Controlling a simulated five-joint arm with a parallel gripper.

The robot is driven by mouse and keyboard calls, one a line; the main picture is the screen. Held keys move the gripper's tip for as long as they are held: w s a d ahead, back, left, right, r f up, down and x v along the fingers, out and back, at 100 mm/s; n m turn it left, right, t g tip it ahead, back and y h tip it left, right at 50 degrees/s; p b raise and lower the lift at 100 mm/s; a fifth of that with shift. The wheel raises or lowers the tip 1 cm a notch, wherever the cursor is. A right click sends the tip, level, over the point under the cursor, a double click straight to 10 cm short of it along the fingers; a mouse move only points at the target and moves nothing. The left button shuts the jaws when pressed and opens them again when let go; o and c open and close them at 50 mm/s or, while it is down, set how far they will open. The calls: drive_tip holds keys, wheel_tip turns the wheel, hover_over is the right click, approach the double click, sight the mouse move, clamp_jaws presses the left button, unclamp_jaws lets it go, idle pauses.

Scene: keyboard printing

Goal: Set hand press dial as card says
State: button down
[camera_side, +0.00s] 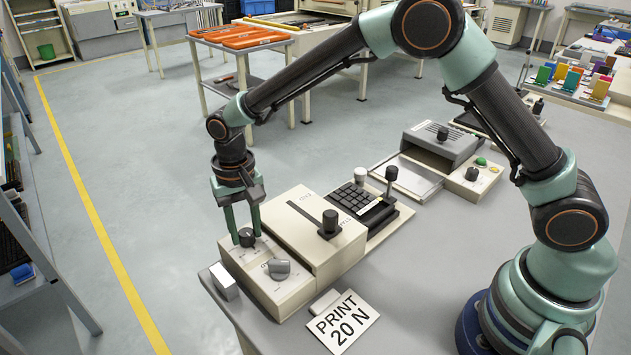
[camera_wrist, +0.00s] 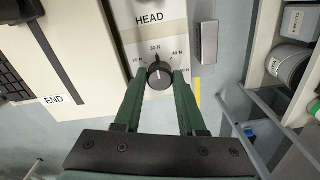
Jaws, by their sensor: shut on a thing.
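The card (camera_side: 343,321) lies on the table in the side view and reads "PRINT 20 N". The hand press (camera_side: 312,230) is a cream box with a lower front ledge. Its black round dial (camera_wrist: 159,75) has force marks around it, with 20 N at left, 30 N at top and 40 N at right.
A slider with a black knob (camera_side: 329,224) is on the press top. A keyboard (camera_side: 355,198) and a grey machine (camera_side: 440,144) stand behind. A small metal block (camera_side: 224,281) is at the table edge.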

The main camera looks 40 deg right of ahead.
sight(246, 232)
drive_tip(key=n, duration=0.4)
drive_tip(key=shift+n, duration=0.4)
drive_tip(key=n, duration=0.4)
drive_tip(key=shift+n, duration=0.4)
drive_tip(key=shift+r, duration=0.1)
drive_tip(key=shift+c, duration=2.4)
unclamp_jaws()
wheel_tip(246, 232, up, 12)
